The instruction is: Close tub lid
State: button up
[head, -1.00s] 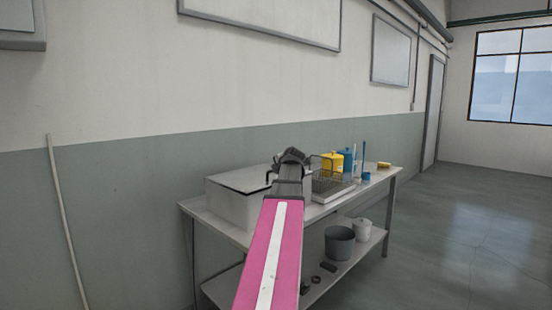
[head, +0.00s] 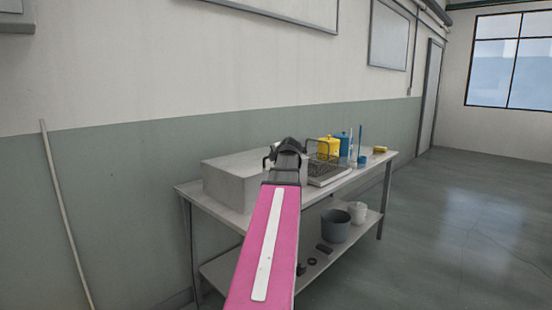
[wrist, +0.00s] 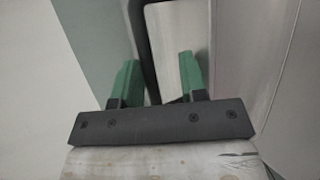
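The tub (head: 228,188) is a pale grey box at the left end of the work table. Its lid (head: 236,163) looks flat on top in the head view, with no clear gap showing; my arm hides the right end. My gripper (head: 285,148) is at the tub's right end, its fingers not clear there. In the wrist view my gripper (wrist: 158,82) has two green fingers spread apart with nothing held. A pale panel with a dark rounded edge (wrist: 147,50) shows beyond and between the fingers; I cannot tell whether they touch it.
On the table (head: 222,211), right of my gripper, are a wire basket (head: 323,152), a yellow container (head: 330,143), a blue container (head: 343,141) and a yellow block (head: 380,149). A grey bucket (head: 335,228) stands on the lower shelf. The floor at right is clear.

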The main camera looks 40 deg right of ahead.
jog(key=shift+s+a+f, duration=0.15)
jog(key=shift+f, duration=0.25)
jog(key=v, duration=1.1)
jog(key=shift+w+r, duration=0.25)
jog(key=shift+r, duration=0.1)
